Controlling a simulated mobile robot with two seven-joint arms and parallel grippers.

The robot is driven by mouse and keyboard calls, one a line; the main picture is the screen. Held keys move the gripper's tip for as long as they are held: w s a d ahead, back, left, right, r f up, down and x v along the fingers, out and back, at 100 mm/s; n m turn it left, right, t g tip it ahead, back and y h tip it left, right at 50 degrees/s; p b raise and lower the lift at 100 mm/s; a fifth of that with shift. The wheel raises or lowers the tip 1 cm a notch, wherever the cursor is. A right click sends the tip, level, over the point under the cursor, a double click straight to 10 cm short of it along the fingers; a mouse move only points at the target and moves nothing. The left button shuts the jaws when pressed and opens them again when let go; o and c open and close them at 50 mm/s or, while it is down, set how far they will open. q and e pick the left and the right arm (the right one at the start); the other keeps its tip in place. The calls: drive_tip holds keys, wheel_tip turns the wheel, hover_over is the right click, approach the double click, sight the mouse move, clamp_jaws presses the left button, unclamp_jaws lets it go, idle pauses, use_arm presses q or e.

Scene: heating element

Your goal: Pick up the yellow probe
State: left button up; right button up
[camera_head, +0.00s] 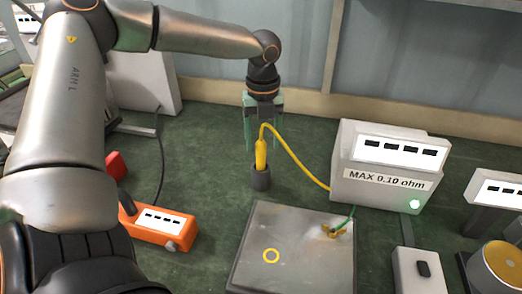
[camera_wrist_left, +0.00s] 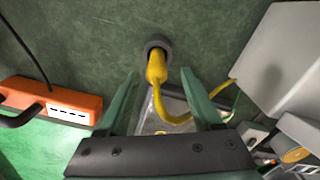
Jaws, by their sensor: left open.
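The yellow probe (camera_head: 261,154) stands upright in a dark round holder (camera_head: 261,181) on the green bench. Its yellow cable arcs from the top to the white meter box (camera_head: 385,165) marked "MAX 0.10 ohm". My left gripper (camera_head: 262,135) is open, pointing down around or just behind the probe's top. In the left wrist view the probe (camera_wrist_left: 156,68) shows between and beyond the two green fingers (camera_wrist_left: 163,92), with its holder (camera_wrist_left: 156,45) behind it. I cannot tell whether a finger touches the probe. My right gripper is not in view.
A metal plate (camera_head: 290,225) with a yellow ring mark and a green-wired clip lies in front of the holder. An orange device (camera_head: 158,227) stands to the left. A white switch box (camera_head: 415,270) and a yellow-topped drum (camera_head: 502,262) stand to the right.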

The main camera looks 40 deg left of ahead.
sight(261, 153)
use_arm(q)
drive_tip(key=f, duration=0.5)
drive_tip(key=shift+a, duration=0.25)
drive_tip(key=shift+r, duration=0.1)
clamp_jaws()
